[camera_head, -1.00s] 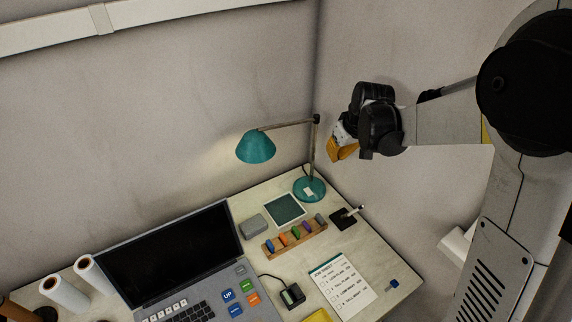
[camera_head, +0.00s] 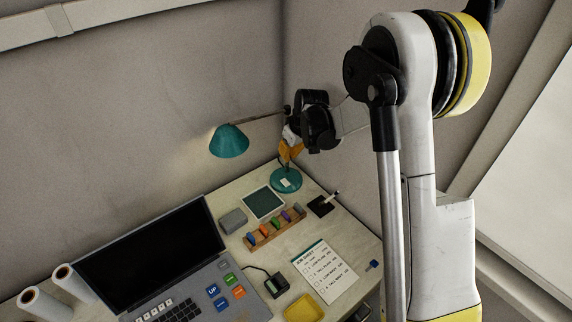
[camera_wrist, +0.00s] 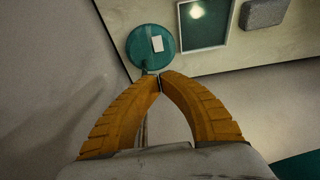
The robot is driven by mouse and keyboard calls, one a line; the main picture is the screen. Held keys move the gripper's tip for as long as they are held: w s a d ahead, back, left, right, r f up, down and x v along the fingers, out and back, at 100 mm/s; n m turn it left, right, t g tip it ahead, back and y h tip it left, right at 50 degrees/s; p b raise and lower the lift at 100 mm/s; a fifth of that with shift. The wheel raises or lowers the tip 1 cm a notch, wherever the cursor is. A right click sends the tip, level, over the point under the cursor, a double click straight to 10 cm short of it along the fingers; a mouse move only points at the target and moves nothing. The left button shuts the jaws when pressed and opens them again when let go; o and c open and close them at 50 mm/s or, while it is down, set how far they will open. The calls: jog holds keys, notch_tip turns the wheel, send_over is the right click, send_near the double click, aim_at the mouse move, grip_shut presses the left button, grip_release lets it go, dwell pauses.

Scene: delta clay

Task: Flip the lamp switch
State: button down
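The teal desk lamp has a round base (camera_head: 286,180) at the back corner of the desk and a teal shade (camera_head: 229,141) out to the left. A small pale switch (camera_head: 286,183) sits on top of the base; it also shows in the wrist view (camera_wrist: 157,44). My gripper (camera_head: 289,158) is above the base, in front of the lamp's post, and hides much of the post. In the wrist view, the two orange fingertips of my gripper (camera_wrist: 161,80) meet, with nothing seen between them. They appear just below the base in that picture, apart from the switch.
A teal-faced framed pad (camera_head: 263,203), a grey block (camera_head: 233,221) and a rack of colored pieces (camera_head: 274,229) stand near the lamp. A black pen holder (camera_head: 321,206) is to the right. An open laptop (camera_head: 150,255) fills the left. Walls close off the back corner.

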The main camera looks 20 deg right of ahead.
aim_at(282, 179)
jog(key=b+x, duration=0.1)
jog(key=x, duration=0.3)
jog(key=b+x, duration=0.2)
jog(key=x, duration=0.2)
jog(key=b+x, duration=0.1)
jog(key=x, duration=0.3)
jog(key=shift+s+d+f+b, duration=0.1)
jog(key=shift+s+f+b, duration=0.1)
jog(key=shift+f+b, duration=0.25)
jog(key=shift+w+f+g+h, duration=0.3)
jog(key=shift+f+g, duration=0.3)
jog(key=shift+g, duration=0.1)
jog(key=shift+s+r, duration=0.1)
jog(key=shift+s, duration=0.05)
jog(key=shift+p+v, duration=0.4)
jog(key=shift+v, duration=0.4)
jog(key=shift+w, duration=0.2)
jog(key=shift+r, duration=0.25)
jog(key=a+v, duration=0.1)
jog(key=v, duration=1)
jog(key=shift+d+r, duration=0.25)
jog(key=shift+d, duration=0.15)
